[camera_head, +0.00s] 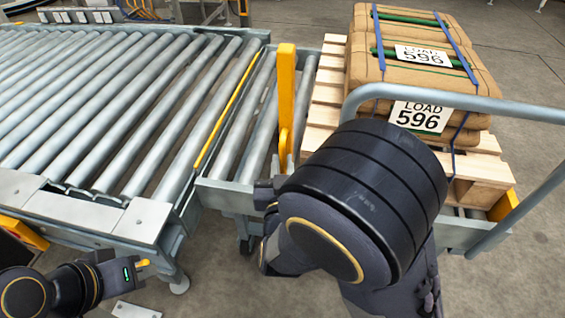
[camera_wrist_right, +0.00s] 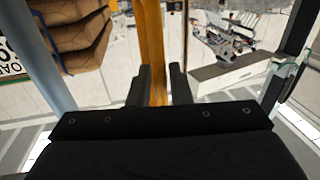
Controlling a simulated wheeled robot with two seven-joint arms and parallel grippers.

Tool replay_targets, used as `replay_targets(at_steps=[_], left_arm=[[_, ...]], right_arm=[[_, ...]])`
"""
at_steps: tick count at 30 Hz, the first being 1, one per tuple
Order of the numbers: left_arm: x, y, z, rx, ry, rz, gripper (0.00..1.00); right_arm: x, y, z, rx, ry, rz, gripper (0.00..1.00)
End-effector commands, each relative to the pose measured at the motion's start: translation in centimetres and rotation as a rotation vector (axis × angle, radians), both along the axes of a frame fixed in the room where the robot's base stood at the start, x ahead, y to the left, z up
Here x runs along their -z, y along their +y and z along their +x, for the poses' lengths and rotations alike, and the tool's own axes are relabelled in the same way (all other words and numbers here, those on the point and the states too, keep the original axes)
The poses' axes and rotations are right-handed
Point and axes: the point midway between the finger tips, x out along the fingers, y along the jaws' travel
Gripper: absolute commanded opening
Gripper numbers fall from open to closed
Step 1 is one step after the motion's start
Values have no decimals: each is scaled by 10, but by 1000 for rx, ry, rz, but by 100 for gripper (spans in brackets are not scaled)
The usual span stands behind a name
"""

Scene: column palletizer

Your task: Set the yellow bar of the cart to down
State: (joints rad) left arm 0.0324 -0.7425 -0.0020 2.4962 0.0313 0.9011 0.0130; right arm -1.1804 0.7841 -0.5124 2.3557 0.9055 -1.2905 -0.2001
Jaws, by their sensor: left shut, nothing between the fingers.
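The yellow bar (camera_head: 287,95) stands upright on the cart (camera_head: 225,192), between its rollers and the loaded pallet. In the right wrist view the bar (camera_wrist_right: 152,45) runs down between the two fingers of my right gripper (camera_wrist_right: 161,80). The fingers are apart, with a gap visible beside the bar; I cannot tell whether either touches it. My left gripper (camera_head: 143,264) is shut and empty at the lower left, below the conveyor and away from the bar.
A wooden pallet (camera_head: 480,168) on the cart carries strapped brown sacks (camera_head: 420,75) labelled LOAD 596. A grey tube handrail (camera_head: 450,98) curves around the cart's near side. The roller conveyor (camera_head: 95,95) stands at the left, against the cart. Open floor shows at the right.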

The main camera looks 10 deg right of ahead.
Motion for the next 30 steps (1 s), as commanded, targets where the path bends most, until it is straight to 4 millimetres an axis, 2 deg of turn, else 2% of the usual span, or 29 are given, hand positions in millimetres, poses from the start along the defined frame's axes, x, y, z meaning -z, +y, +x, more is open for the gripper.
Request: replay_targets(at_steps=[4,11,15,25,30], left_arm=[[0,0,0,0,0,0,0],[0,0,0,0,0,0,0],[0,0,0,0,0,0,0],[-1,0,0,0,0,0,0],[-13,0,0,0,0,0,0]], right_arm=[[0,-2,8,0,1,-1,18],[0,-1,8,-1,1,-1,18],[0,-1,8,0,1,0,0],[-1,-1,8,0,5,2,0],[-7,-4,15,2,39,15,0]])
